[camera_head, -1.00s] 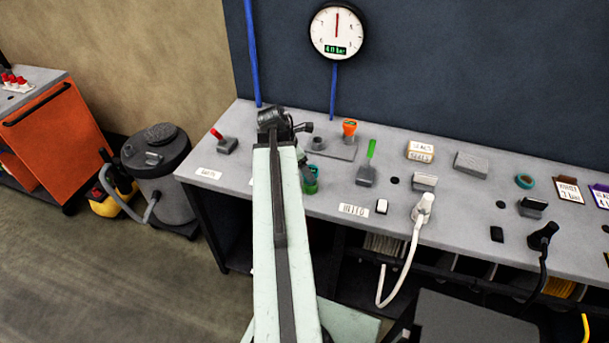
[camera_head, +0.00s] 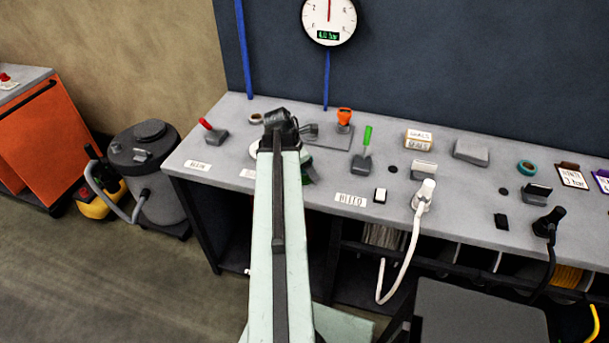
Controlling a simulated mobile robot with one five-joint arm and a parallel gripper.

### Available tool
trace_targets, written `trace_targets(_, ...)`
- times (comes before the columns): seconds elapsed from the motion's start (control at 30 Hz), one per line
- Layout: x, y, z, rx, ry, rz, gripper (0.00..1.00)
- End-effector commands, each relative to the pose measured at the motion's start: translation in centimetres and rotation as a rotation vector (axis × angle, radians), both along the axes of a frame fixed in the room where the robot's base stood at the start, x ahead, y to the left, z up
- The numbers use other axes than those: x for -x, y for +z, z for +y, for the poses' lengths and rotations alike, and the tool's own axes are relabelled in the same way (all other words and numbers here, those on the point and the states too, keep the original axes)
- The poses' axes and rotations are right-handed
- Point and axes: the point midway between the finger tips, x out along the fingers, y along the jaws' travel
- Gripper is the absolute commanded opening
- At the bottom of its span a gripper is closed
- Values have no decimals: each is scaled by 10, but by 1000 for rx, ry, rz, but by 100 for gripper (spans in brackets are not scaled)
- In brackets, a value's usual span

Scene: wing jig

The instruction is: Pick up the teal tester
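My arm reaches up the middle of the picture to the bench, and its dark wrist (camera_head: 279,124) hides part of the bench top. My gripper is mostly hidden behind the arm, so its fingers cannot be made out. A small green to teal thing (camera_head: 307,173) shows just right of the arm, partly covered by dark parts; it may be the teal tester, but I cannot tell. Whether the gripper touches it is hidden. A teal ring (camera_head: 526,168) lies farther right on the bench and looks like a tape roll.
The grey bench (camera_head: 440,208) carries a red-handled lever (camera_head: 211,132), an orange-topped tool (camera_head: 344,119), a green-handled scraper (camera_head: 364,150), a box (camera_head: 419,140) and a white plug with cable (camera_head: 424,193). A vacuum (camera_head: 150,160) and an orange cabinet (camera_head: 50,140) stand left.

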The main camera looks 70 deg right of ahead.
Motion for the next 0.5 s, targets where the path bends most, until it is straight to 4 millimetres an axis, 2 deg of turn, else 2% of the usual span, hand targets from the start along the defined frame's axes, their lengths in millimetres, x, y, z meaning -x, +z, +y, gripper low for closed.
trace_targets(0.1, 0, 2, 0, 0, 0, 0, 76)
trace_targets(0.13, 0, 2, 0, 0, 0, 0, 74)
trace_targets(0.3, 0, 2, 0, 0, -1, 0, 26)
trace_targets(0.4, 0, 2, 0, 0, -1, 0, 6)
trace_targets(0.5, 1, 2, 0, 0, -1, 0, 6)
